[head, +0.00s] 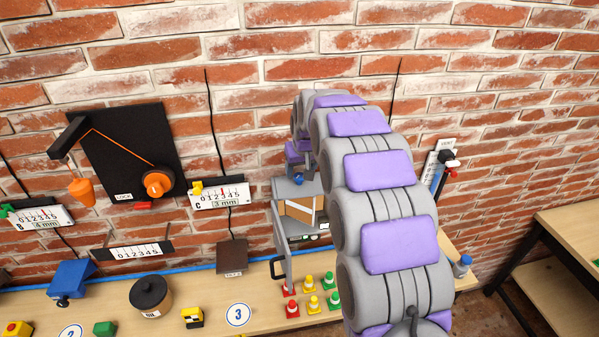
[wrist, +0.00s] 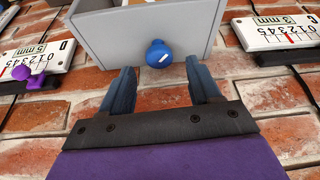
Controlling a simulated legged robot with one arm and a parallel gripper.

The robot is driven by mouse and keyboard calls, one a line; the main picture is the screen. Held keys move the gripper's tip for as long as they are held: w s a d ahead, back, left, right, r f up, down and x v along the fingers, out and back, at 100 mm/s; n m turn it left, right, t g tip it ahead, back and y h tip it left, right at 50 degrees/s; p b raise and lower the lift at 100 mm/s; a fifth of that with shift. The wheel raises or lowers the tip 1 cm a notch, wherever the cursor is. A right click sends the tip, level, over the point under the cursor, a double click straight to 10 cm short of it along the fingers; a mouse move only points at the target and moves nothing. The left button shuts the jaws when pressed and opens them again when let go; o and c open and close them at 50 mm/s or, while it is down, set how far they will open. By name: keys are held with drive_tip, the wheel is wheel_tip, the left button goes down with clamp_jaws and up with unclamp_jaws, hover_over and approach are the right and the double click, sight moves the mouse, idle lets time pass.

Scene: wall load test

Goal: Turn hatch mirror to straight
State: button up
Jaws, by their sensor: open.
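A grey wall-mounted box (head: 290,190) stands open at the front in the head view, with a brown panel (head: 298,210) showing inside; I cannot tell whether that is the mirror or a reflection. A blue knob (head: 299,180) sits on the box's top. In the wrist view the blue knob (wrist: 158,54) has a short white mark, slightly tilted, on the grey box face (wrist: 195,35). My gripper (wrist: 161,72) is open, its two blue-grey fingers on either side of and just short of the knob, not touching it. The fingertips are hidden in the head view.
A hatch door (head: 281,238) with a black handle hangs open above the bench (head: 258,312). Small red, yellow and green cones (head: 312,303) stand below. Numbered scale plates (wrist: 275,31) flank the box, one with a purple pointer (wrist: 30,75).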

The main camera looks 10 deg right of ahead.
sight(299, 175)
drive_tip(key=shift+x, duration=1.6)
drive_tip(key=c, duration=1)
